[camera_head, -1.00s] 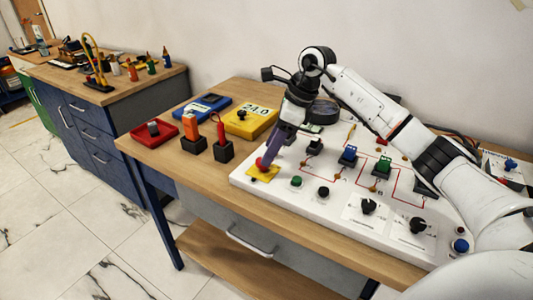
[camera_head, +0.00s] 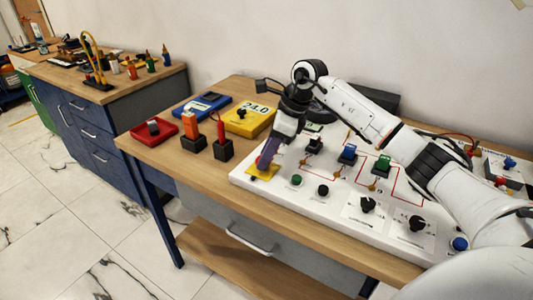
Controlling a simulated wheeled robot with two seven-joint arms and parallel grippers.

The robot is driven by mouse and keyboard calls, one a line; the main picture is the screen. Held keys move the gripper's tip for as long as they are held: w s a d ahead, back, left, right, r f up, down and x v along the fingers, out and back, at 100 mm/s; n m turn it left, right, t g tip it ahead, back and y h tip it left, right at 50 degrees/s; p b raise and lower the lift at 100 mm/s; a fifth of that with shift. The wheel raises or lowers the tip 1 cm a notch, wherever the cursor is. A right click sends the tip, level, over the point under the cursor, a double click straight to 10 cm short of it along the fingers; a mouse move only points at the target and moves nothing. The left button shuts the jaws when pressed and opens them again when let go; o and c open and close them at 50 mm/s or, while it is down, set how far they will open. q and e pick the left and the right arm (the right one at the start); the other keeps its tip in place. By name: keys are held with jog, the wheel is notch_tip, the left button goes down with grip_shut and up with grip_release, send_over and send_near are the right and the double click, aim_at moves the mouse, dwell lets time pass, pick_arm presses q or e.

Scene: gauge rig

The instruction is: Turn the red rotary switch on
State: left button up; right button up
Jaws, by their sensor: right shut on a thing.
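The red rotary switch sits on a yellow plate (camera_head: 262,173) at the left end of the white panel (camera_head: 340,216). The switch itself is mostly hidden behind my right gripper (camera_head: 264,164). The right gripper comes down from above, with its fingers at the switch, and is shut on it. I cannot see which way the switch points. My left gripper is not in view.
The panel carries a green button (camera_head: 297,180), black knobs (camera_head: 368,204), blue (camera_head: 348,153) and green (camera_head: 382,164) blocks. Left of it stand a red tray (camera_head: 153,133), holders with an orange tool (camera_head: 190,125), and a yellow meter (camera_head: 247,119).

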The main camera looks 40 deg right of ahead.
jog(key=shift+m, duration=0.3)
jog(key=m, duration=0.2)
jog(key=shift+a+m+t+h, duration=0.15)
jog(key=shift+m+t+h, duration=0.25)
jog(key=m+h, duration=0.1)
jog(key=m, duration=0.3)
jog(key=shift+a+t+h, duration=0.2)
jog(key=shift+t+h, duration=0.1)
jog(key=shift+h, duration=0.1)
jog(key=m+h, duration=0.1)
jog(key=m, duration=0.2)
jog(key=m+h+b, duration=0.1)
jog(key=m, duration=0.1)
jog(key=shift+a+m, duration=0.2)
jog(key=shift+m, duration=0.2)
jog(key=m, duration=0.2)
jog(key=m+g+h+b, duration=0.1)
jog(key=m, duration=0.1)
jog(key=shift+a+m+h, duration=0.1)
jog(key=shift+m+h, duration=0.2)
jog(key=shift+r, duration=0.1)
jog(key=o, duration=1)
